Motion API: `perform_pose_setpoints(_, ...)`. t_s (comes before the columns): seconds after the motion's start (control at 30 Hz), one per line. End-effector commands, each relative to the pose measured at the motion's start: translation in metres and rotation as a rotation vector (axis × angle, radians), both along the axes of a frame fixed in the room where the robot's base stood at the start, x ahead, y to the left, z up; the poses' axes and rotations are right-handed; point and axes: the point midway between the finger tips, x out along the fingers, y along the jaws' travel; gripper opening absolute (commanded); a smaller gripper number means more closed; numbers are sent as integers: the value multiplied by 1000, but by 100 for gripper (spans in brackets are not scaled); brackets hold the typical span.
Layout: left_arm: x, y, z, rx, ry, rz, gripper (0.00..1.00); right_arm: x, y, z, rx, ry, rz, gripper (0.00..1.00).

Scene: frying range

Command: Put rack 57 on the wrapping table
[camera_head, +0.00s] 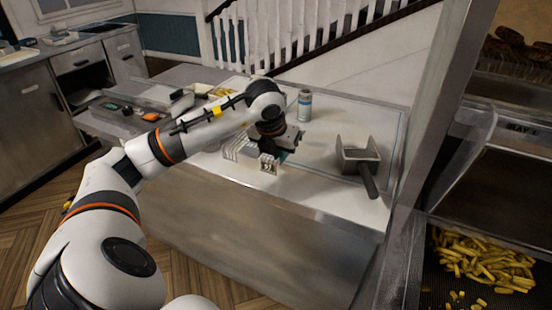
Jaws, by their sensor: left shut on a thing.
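My left arm comes in from the left, and my left gripper (282,148) is low over the table's near edge. It is shut on a small pale slatted rack (238,149) with a dark number tag (268,165) at its right end; the number is too small to read surely. The fingers are partly hidden by the wrist and the rack. The rack is at the front edge of the light-topped table (330,190); I cannot tell whether it touches the top. My right gripper is not in view.
A metal scoop with a dark handle (359,155) lies on the table to the right, and a can (304,105) stands behind the gripper. Trays and small items (150,105) fill the left part. A steel post (440,110) and a fry bin (480,262) stand at right.

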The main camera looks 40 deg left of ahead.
Motion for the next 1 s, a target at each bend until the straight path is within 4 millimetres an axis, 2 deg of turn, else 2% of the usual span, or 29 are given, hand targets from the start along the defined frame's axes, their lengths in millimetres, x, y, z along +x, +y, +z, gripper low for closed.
perform_pose_setpoints(0.27,0,0,-37,1,1,-1,0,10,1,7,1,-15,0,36)
perform_pose_setpoints(0.5,0,0,-41,1,-1,-1,0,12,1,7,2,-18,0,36)
perform_pose_setpoints(0.53,0,0,-42,-1,2,-1,10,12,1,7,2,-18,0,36)
perform_pose_setpoints(0.67,0,0,-42,0,2,-1,31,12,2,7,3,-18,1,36)
perform_pose_setpoints(1.0,-1,0,-38,0,0,-1,31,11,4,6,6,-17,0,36)
